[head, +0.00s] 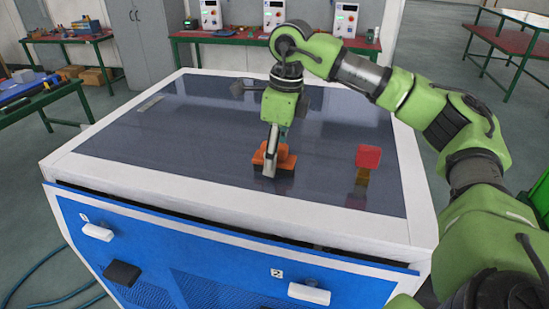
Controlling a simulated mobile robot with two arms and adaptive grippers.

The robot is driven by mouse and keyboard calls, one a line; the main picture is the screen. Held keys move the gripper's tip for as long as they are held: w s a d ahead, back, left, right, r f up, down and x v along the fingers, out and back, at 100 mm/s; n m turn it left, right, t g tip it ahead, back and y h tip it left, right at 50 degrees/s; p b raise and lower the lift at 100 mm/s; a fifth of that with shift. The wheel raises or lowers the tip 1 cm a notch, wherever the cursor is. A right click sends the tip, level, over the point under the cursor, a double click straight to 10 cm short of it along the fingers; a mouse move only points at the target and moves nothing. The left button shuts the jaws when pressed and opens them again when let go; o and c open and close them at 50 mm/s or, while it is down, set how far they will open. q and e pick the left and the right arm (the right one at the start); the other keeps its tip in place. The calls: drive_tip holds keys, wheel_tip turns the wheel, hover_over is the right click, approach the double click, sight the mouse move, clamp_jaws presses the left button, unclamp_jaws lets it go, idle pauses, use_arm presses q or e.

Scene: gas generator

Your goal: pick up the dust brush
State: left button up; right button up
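An orange-brown object (286,161), which looks like the dust brush, lies on the dark top of the blue-and-white cabinet (215,130), near its front middle. My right gripper (270,160) points down at this object. A grey finger overlaps it in the picture and hides part of it. I cannot tell whether the fingers touch it or how far apart they are. A red block (368,157) with a yellow-brown part under it is to the right on the same top, apart from the gripper. My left gripper is not in view.
The cabinet front has white handles (97,232) and a raised white rim. A flat pale item (151,103) lies at the top's left. Benches with equipment (275,15) stand behind, and a green-legged table (40,97) is at left. The top's left half is mostly clear.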

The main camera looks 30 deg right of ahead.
drive_tip(key=c, duration=0.9)
drive_tip(key=shift+o, duration=0.2)
drive_tip(key=shift+r, duration=0.15)
drive_tip(key=shift+w+r, duration=0.1)
drive_tip(key=shift+r, duration=0.5)
drive_tip(key=s+a+r+b, duration=0.3)
drive_tip(key=s+a+r, duration=0.6)
drive_tip(key=a+r, duration=0.2)
drive_tip(key=shift+r, duration=0.3)
drive_tip(key=shift+s, duration=0.1)
drive_tip(key=o, duration=0.5)
drive_tip(key=shift+d, duration=0.1)
drive_tip(key=c, duration=0.4)
